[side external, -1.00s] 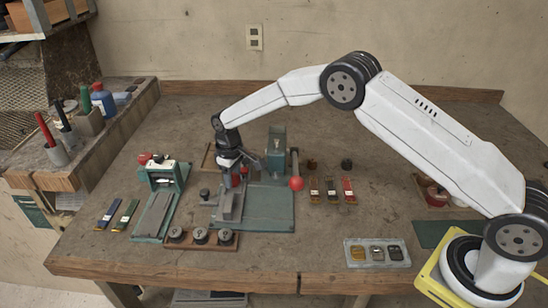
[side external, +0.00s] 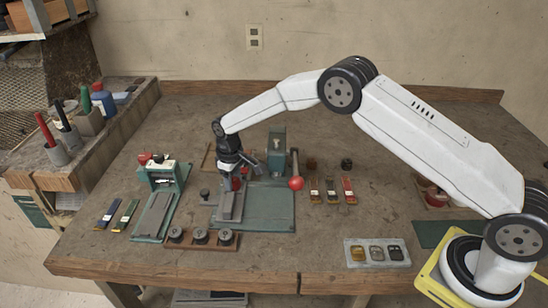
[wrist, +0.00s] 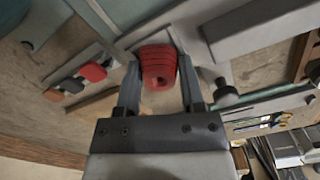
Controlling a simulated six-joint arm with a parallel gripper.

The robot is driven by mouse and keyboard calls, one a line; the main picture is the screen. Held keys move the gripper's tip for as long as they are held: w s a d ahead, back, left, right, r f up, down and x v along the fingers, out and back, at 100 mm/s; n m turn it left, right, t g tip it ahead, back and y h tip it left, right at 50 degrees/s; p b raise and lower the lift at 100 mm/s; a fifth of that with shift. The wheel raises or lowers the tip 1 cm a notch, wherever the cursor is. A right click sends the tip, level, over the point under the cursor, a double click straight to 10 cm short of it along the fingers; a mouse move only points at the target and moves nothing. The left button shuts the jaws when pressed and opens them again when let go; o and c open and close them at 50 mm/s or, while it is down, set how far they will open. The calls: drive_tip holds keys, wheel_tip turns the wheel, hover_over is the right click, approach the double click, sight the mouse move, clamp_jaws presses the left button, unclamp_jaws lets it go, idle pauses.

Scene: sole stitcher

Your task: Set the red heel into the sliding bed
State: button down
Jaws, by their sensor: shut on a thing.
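The red heel (wrist: 158,66) is a ribbed, tapered block with a small hole in its near end. My gripper (wrist: 159,82) is shut on it, with one finger on each side in the wrist view. In the side view the heel (side external: 236,184) is a small red patch below my gripper, just above or at the grey sliding bed (side external: 230,208). The bed lies on the left of the green base of the stitcher (side external: 275,150). I cannot tell whether the heel touches the bed, as its underside is hidden.
The stitcher's red-knobbed lever (side external: 296,183) stands to the right of my gripper. A wooden strip with dark round pieces (side external: 200,237) lies in front. A green-based press (side external: 160,175) stands at left. A grey tray (side external: 376,253) lies at front right.

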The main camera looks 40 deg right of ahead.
sight(234, 181)
drive_tip(key=shift+c, duration=2.4)
unclamp_jaws()
drive_tip(key=shift+r, duration=0.15)
wheel_tip(234, 181, up, 11)
